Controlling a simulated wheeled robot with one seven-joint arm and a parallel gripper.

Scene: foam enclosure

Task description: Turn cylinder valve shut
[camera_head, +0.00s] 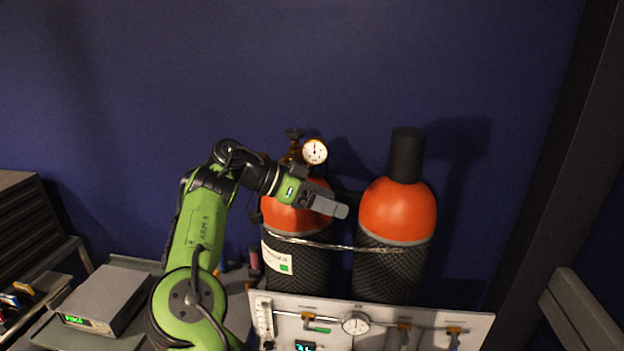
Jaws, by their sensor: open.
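The left gas cylinder (287,219) has an orange shoulder and a dark mesh-covered body with a white and green label. Its brass valve (292,153) stands on top, with a dark handwheel (294,134) and a round white gauge (315,151) beside it. My gripper (340,209) is in front of this cylinder's orange shoulder, below and right of the valve, pointing right. It is open and holds nothing visible; the gap between its fingers is hard to see from here. My arm hides part of the valve's lower left side. I cannot tell how far the valve is turned.
A second orange cylinder (398,212) with a black cap stands at right; a strap (345,246) runs across both. A gauge panel (340,340) stands in front. A grey instrument box (104,298) is at lower left. Space above the cylinders is clear up to the blue wall (350,60).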

